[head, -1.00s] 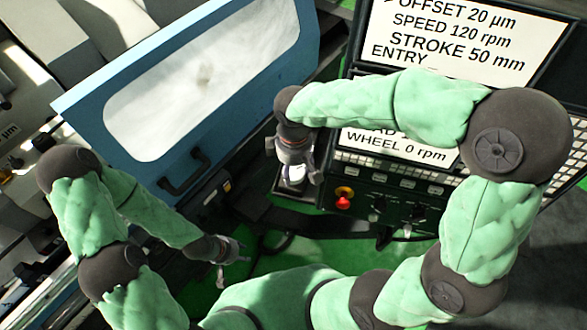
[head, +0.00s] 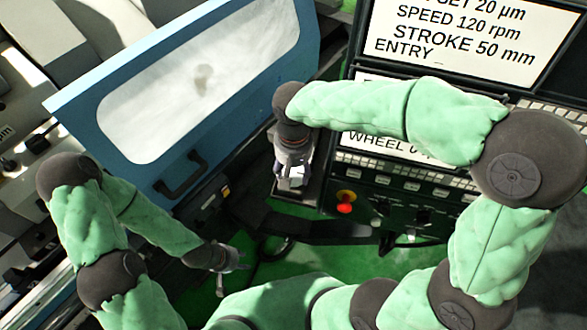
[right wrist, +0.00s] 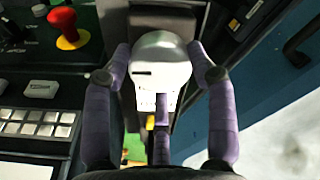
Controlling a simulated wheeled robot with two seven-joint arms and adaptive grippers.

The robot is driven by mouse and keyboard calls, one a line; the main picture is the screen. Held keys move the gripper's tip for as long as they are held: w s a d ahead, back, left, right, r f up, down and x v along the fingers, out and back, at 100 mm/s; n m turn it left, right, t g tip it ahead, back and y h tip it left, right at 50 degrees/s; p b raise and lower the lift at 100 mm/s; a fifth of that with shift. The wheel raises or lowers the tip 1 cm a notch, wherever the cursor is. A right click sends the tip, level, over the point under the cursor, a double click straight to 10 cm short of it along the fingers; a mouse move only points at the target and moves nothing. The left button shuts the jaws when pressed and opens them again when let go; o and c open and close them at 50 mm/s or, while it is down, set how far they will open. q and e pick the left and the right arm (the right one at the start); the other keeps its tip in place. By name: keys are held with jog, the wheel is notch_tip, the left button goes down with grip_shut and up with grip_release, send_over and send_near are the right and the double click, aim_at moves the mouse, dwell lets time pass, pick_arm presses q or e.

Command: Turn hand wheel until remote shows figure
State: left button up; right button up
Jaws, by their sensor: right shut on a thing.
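My right gripper (head: 293,180) is shut on a white, round-topped thing (right wrist: 160,62) beside the control panel; it may be the remote. In the right wrist view the fingers (right wrist: 163,75) stand on either side of it, and a dark slot and a paler, marked part show on it. Any figure on it is too small to read. My left gripper (head: 230,270) looks open and empty, low over the green floor, apart from the machine. I cannot make out a hand wheel for certain.
The control panel has a large screen (head: 460,40) reading SPEED 120 rpm, STROKE 50 mm, ENTRY. A lower screen (head: 380,143) is partly hidden by my right arm. A red stop button (head: 345,208) is close to my right gripper. A blue door (head: 75,100) with a dark handle (head: 180,175) stands left.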

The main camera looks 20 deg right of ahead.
aim_at(294, 173)
jog(key=shift+s+f, duration=0.2)
dwell(0.4)
jog(key=o, duration=1.1)
jog(key=shift+o, duration=0.2)
jog(key=shift+r, duration=0.1)
jog(key=shift+w+r, duration=0.15)
jog(key=shift+r, duration=0.35)
notch_tip(294, 173, up, 11)
dwell(0.6)
